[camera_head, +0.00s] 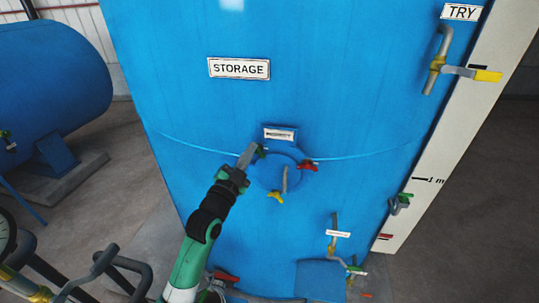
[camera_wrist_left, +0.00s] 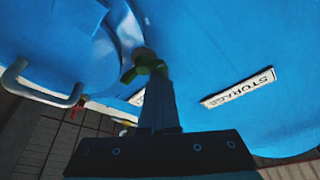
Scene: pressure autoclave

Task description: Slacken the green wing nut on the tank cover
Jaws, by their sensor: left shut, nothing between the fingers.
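The round blue tank cover (camera_head: 268,178) is on the front of the big blue storage tank, with a grey handle (camera_head: 284,180). The green wing nut (camera_head: 262,151) is at the cover's upper left rim, mostly hidden by my gripper. My left gripper (camera_head: 250,153) is shut with nothing between its fingers, its tips right at the green nut. In the left wrist view the green wing nut (camera_wrist_left: 149,64) shows just beyond the fingertips (camera_wrist_left: 157,85); I cannot tell whether they touch. My right gripper is not in view.
A red wing nut (camera_head: 308,166) is at the cover's right and a yellow wing nut (camera_head: 275,197) at its bottom. A small label plate (camera_head: 280,134) is above. Valve pipes (camera_head: 336,240) stick out lower right. A gauge and pipes (camera_head: 105,265) stand at lower left.

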